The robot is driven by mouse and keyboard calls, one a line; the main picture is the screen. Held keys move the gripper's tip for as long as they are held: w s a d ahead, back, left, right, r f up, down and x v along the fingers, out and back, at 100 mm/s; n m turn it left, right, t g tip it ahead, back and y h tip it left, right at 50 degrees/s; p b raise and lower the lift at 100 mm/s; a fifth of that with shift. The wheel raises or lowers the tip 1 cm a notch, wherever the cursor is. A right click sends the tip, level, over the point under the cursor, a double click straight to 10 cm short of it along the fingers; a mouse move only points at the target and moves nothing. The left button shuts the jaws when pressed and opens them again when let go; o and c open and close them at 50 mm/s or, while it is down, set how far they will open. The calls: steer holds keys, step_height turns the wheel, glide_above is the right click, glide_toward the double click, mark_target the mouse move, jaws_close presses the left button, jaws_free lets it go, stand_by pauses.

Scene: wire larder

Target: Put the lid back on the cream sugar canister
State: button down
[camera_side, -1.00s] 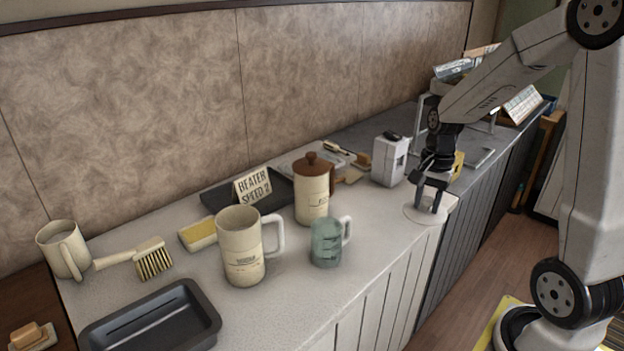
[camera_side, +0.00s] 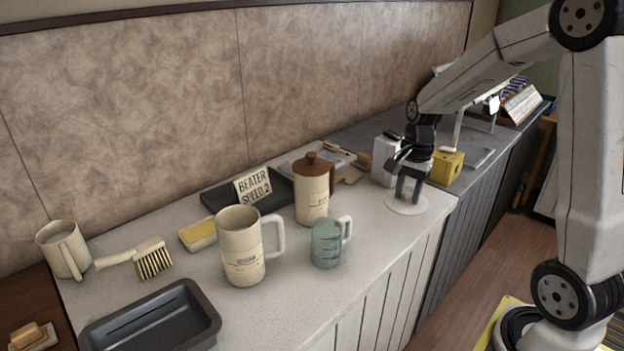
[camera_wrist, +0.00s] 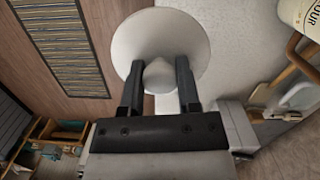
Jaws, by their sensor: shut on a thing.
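The cream sugar canister (camera_side: 243,255) stands upright and open-topped on the pale counter, its handle to the right. Its lettering is small but seems to read sugar. My gripper (camera_side: 409,194) is over the counter's right part, well right of the canister. It is shut on the knob of a pale round lid (camera_side: 402,207). In the wrist view my gripper (camera_wrist: 158,82) has one finger on each side of the knob, and the lid (camera_wrist: 165,35) spreads beyond the fingertips. I cannot tell how far the lid is above the counter.
A canister with a brown lid (camera_side: 313,195) and a green-grey measuring jug (camera_side: 326,245) stand between my gripper and the sugar canister. A sign (camera_side: 252,186), yellow sponge (camera_side: 198,234), brush (camera_side: 150,258), mug (camera_side: 64,250) and dark tray (camera_side: 150,322) are around. A yellow box (camera_side: 446,166) is behind.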

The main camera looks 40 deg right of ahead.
steer(key=w+a+r+m, duration=0.1)
steer(key=w+a+r, duration=0.2)
steer(key=w+a, duration=0.45)
steer(key=w+a+r+m, duration=0.1)
steer(key=w+a+r, duration=0.1)
steer(key=w+a, duration=0.2)
steer(key=w+a+r+m, duration=0.1)
steer(key=w+a, duration=0.4)
steer(key=a, duration=0.6)
steer(key=w+a+r+m, duration=0.1)
steer(key=w+a+r, duration=0.1)
steer(key=w+a, duration=0.2)
steer(key=a, duration=0.3)
steer(key=shift+w+a+r, duration=0.15)
steer(key=shift+a+r, duration=0.1)
steer(key=shift+r, duration=0.15)
steer(key=shift+f, duration=0.15)
step_height(320, 180, down, 6)
steer(key=shift+f, duration=0.25)
stand_by(1.4)
